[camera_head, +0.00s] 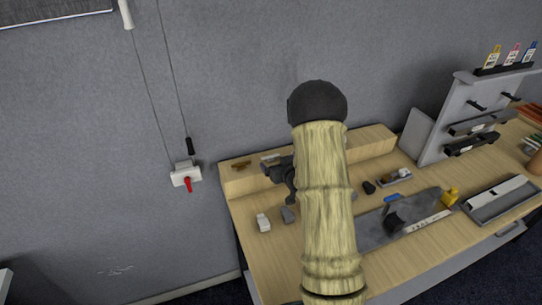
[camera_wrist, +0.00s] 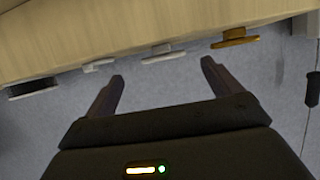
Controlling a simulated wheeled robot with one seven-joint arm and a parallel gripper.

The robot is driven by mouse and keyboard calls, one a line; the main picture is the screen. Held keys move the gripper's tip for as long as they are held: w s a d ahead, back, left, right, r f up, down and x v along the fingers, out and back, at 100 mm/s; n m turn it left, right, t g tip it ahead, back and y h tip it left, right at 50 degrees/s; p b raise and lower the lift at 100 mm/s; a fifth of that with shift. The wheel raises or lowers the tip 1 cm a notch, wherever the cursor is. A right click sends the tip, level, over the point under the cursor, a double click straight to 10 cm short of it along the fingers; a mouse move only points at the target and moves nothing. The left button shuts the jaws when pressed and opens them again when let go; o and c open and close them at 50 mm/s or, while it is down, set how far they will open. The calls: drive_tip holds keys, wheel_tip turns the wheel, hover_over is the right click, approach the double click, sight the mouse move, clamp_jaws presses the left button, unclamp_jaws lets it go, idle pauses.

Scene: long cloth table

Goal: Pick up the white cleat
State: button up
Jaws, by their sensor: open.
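In the wrist view several cleats lie in a row along the edge of a wooden ledge. A whitish cleat (camera_wrist: 98,66), which looks like the white one, is left of centre. A greyer, silvery cleat (camera_wrist: 163,52) is at the centre, and a brass one (camera_wrist: 234,37) is to the right. My gripper (camera_wrist: 162,70) is open and empty; its fingertips point toward the ledge. The silvery cleat is ahead between the fingers, and the whitish one is just beyond the left fingertip. In the head view my gripper (camera_head: 284,178) is beside the raised ledge, and my arm hides part of the row.
A dark, pale-rimmed piece (camera_wrist: 33,88) is at the row's left end. A grey pegboard stand (camera_head: 455,115) and tray (camera_head: 502,200) are at right.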

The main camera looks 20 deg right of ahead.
sight(271, 157)
drive_tip(key=shift+w, duration=0.15)
drive_tip(key=shift+w+a+f+p, duration=0.1)
drive_tip(key=shift+w+a+p, duration=0.05)
drive_tip(key=shift+w+p, duration=0.3)
drive_tip(key=p+x, duration=0.1)
drive_tip(key=x, duration=0.3)
drive_tip(key=shift+w+a+p, duration=0.1)
drive_tip(key=shift+w+p, duration=0.1)
drive_tip(key=shift+p, duration=0.1)
drive_tip(key=c, duration=1.1)
